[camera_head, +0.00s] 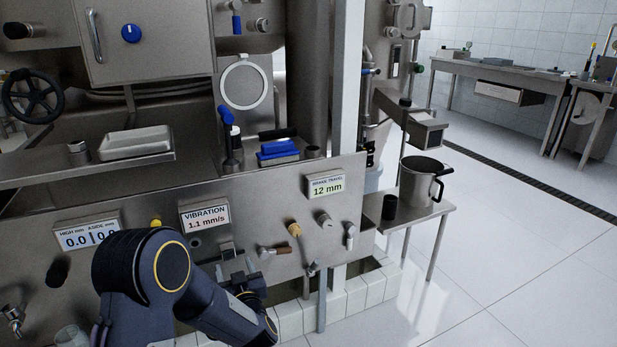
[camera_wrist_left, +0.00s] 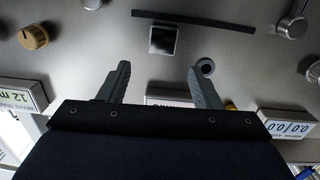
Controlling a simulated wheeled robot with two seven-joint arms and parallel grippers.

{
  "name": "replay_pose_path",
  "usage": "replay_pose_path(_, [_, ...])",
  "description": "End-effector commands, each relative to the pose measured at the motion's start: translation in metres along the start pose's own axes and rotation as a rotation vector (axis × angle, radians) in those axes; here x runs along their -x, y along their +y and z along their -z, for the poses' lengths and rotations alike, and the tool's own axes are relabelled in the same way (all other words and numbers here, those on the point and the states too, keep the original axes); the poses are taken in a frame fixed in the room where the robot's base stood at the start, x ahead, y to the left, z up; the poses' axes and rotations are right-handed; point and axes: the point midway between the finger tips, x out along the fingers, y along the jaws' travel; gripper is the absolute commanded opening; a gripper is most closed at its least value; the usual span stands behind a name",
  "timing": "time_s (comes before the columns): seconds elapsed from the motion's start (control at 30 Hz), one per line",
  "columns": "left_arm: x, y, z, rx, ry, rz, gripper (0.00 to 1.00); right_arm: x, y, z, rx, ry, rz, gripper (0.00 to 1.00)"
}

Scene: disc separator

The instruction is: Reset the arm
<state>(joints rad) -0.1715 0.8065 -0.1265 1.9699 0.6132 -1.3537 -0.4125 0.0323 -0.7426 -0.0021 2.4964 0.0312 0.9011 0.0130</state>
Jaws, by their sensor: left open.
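My left arm (camera_head: 150,265) comes in from the bottom left of the head view, dark and bent. Its gripper (camera_head: 237,268) is in front of the steel machine panel, below the vibration display. In the left wrist view the two grey fingers (camera_wrist_left: 159,72) are spread apart with nothing between them. A small square dark fitting (camera_wrist_left: 163,40) on the panel shows beyond the fingertips; I cannot tell the distance to it. My right gripper is in neither view.
A side shelf (camera_head: 436,212) holds a steel pot (camera_head: 421,183) and a black cup (camera_head: 389,207). The tiled floor at right is clear.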

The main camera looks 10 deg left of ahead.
Motion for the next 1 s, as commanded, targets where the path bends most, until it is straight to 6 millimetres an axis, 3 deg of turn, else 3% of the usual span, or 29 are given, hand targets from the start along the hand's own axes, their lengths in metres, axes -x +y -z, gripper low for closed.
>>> replay_pose_path(0.13, [0.003, -0.004, 0.033, 0.118, -0.125, -0.110, 0.58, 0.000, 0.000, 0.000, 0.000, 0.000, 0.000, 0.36])
replay_pose_path(0.27, [0.030, -0.007, 0.063, 0.220, -0.296, -0.273, 0.58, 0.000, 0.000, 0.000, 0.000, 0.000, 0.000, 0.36])
replay_pose_path(0.37, [0.067, -0.014, 0.081, 0.262, -0.430, -0.396, 0.58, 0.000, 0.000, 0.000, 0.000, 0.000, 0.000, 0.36])
replay_pose_path(0.5, [0.136, -0.032, 0.095, 0.264, -0.616, -0.538, 0.58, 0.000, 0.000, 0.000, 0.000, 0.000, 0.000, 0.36])
replay_pose_path(0.7, [0.227, -0.067, 0.089, 0.194, -0.842, -0.635, 0.58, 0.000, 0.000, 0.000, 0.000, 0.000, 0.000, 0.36])
replay_pose_path(1.0, [0.318, -0.116, 0.062, 0.084, -1.067, -0.630, 0.58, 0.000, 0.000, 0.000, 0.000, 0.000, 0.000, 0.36])
